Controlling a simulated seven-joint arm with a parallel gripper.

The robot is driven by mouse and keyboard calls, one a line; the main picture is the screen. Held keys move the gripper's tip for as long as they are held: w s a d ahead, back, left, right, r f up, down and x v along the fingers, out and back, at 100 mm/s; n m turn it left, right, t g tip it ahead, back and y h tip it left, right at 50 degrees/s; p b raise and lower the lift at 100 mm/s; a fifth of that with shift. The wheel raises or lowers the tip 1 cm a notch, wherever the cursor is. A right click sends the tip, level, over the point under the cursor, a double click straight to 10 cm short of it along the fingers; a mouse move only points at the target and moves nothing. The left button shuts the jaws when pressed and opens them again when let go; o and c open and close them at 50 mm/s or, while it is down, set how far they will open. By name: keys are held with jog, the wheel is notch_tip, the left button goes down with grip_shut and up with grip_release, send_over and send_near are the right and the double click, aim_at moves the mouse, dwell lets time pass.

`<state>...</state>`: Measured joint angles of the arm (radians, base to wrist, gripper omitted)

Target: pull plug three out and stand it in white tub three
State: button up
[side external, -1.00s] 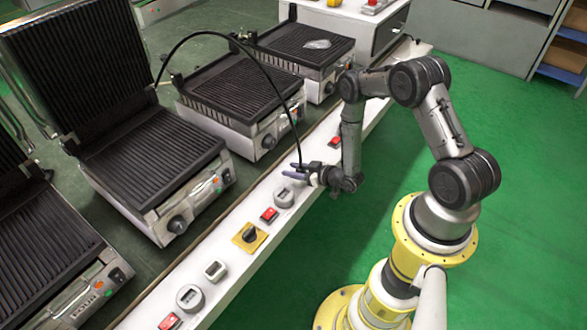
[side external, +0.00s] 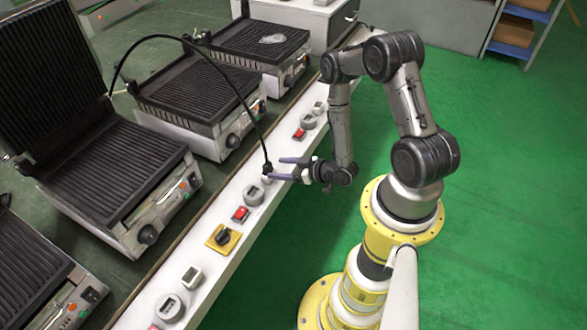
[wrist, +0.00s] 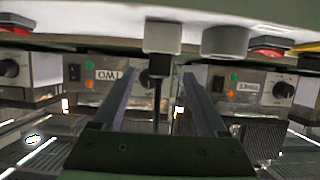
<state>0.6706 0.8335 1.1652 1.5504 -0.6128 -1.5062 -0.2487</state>
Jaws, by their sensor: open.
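A black plug (side external: 267,168) with a cable arching up and back stands upright on a small white socket box (side external: 266,181) on the bench. In the wrist view the dark plug and cable (wrist: 157,92) hang inverted from the white box (wrist: 162,37), between my fingers. My gripper (side external: 276,168) is open, its fingertips at the plug from the right; I cannot tell whether they touch it. A pale round tub-like thing (side external: 253,195) stands beside the socket, nearer the camera; it also shows in the wrist view (wrist: 225,41). No number is readable on it.
A red switch (side external: 240,214) and a yellow-plated knob (side external: 222,238) sit along the narrow white bench. Another white box (side external: 192,277) and round unit (side external: 170,307) lie nearer. Grills stand behind; labels "TWO" (wrist: 107,75) and "THREE" (wrist: 248,87) show inverted.

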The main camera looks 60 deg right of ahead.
jog(key=shift+v, duration=2.65)
